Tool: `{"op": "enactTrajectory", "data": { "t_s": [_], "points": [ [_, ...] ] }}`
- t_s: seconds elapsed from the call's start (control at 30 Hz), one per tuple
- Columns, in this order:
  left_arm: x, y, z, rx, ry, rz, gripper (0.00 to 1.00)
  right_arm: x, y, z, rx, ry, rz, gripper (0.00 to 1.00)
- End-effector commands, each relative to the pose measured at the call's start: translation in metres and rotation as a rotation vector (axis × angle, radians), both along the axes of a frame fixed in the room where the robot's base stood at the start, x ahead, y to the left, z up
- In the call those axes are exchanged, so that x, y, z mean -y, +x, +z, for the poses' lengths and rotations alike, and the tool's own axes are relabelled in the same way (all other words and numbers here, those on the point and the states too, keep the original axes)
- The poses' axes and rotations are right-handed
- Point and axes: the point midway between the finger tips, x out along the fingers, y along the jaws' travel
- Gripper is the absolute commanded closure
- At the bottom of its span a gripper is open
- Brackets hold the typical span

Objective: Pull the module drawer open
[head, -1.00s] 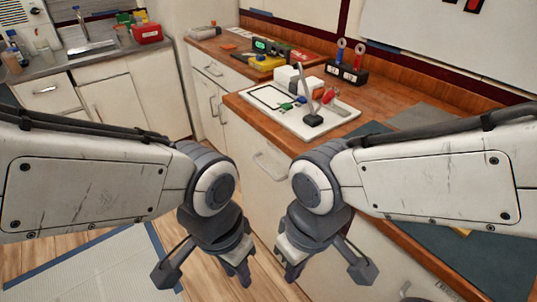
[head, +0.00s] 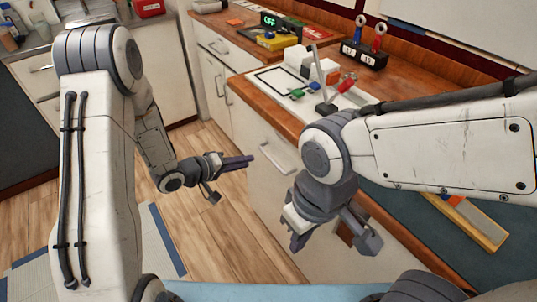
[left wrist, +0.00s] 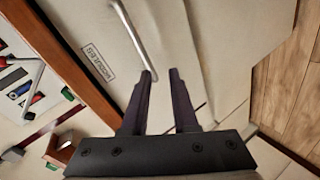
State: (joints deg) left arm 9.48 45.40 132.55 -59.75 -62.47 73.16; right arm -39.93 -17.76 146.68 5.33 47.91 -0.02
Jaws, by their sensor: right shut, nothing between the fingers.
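The module drawer (head: 257,127) is a cream front under the wooden counter, flush with the cabinet, with a pale bar handle (head: 279,153). In the left wrist view the handle (left wrist: 136,35) runs down toward my fingertips, beside a MODULES label (left wrist: 98,62). My left gripper (head: 250,160) is open and empty, pointing at the drawer front just left of the handle; it also shows in the left wrist view (left wrist: 161,73). The handle's lower end is near one fingertip; I cannot tell whether they touch. My right gripper (head: 296,242) is shut and empty, lower in front of the cabinet.
The wooden counter (head: 400,75) holds a white board (head: 267,77) with small parts and a black block (head: 363,54) with blue and red tools. A wooden tray (head: 475,222) lies at the right. The wooden floor (head: 215,225) left of the cabinet is clear.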

Motion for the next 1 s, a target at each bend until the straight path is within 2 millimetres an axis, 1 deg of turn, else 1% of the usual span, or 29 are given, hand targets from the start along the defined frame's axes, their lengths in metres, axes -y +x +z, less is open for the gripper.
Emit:
{"op": "enactTrajectory", "data": {
  "t_s": [0.03,0.1,0.2,0.27,0.37,0.47,0.63,0.8,1.0],
  "points": [
    [-0.005,-0.004,-0.005,-0.029,-0.104,0.017,0.73,0.0,0.0,0.0,0.0,0.0,0.0,1.0],
    [-0.008,-0.01,-0.003,-0.055,-0.227,0.025,0.73,0.0,0.0,0.0,0.0,0.0,0.0,1.0],
    [-0.01,-0.015,0.001,-0.079,-0.342,0.03,0.73,0.0,0.0,0.0,0.0,0.0,0.0,1.0],
    [-0.01,-0.016,0.002,-0.085,-0.378,0.03,0.73,0.0,0.0,0.0,0.0,0.0,0.0,1.0],
    [-0.004,-0.013,0.001,-0.092,-0.398,0.027,0.73,0.0,0.0,-0.001,0.0,0.0,0.0,1.0],
    [0.009,-0.005,-0.002,-0.089,-0.396,0.023,0.73,0.0,0.0,-0.002,0.0,0.0,0.0,1.0],
    [0.036,0.014,-0.008,-0.088,-0.395,0.022,0.73,0.0,0.0,-0.003,0.0,0.0,0.0,1.0],
    [0.058,0.03,-0.014,-0.088,-0.394,0.024,0.73,0.0,0.0,-0.004,0.0,0.0,0.0,1.0],
    [0.071,0.041,-0.017,-0.088,-0.394,0.026,0.73,0.0,0.0,-0.005,0.0,0.0,0.0,1.0]
  ]
}}
